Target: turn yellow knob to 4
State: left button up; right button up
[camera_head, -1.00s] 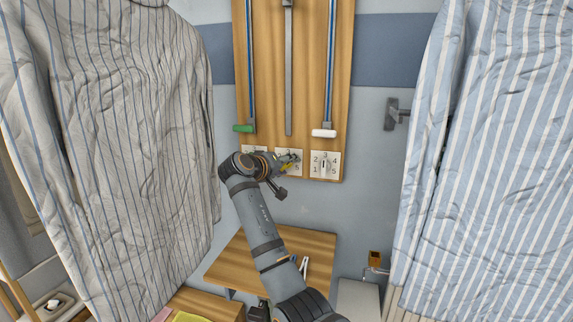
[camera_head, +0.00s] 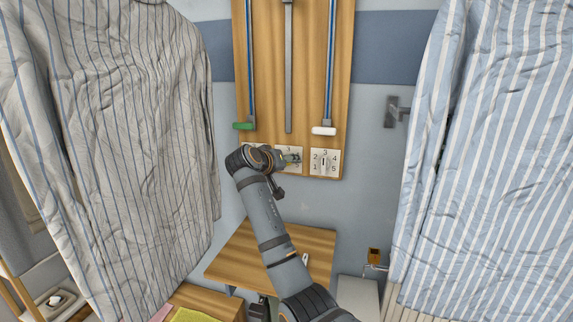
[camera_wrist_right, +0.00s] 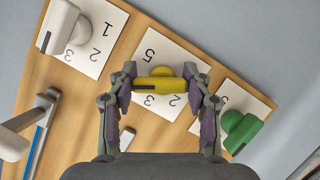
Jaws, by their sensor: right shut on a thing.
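The yellow knob (camera_wrist_right: 158,85) sits on a white numbered plate (camera_wrist_right: 150,62) in the right wrist view. My right gripper (camera_wrist_right: 160,84) is shut on it, with one finger at each end. The digits 5, 2 and 3 show around the knob; the rest of its dial is covered, and I cannot tell which number it points to. In the head view my right gripper (camera_head: 287,159) is at the middle plate, and the knob is hidden there. My left gripper is not in view.
A white knob (camera_wrist_right: 66,28) and a green knob (camera_wrist_right: 241,131) flank the yellow one on the wooden board (camera_head: 306,60). Green and white slider handles hang above the plates. Striped shirts stand left and right. A wooden shelf (camera_head: 310,243) is below.

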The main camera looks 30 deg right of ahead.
jog(key=shift+r, duration=0.1)
jog(key=o, duration=1.2)
jog(key=v, duration=1.2)
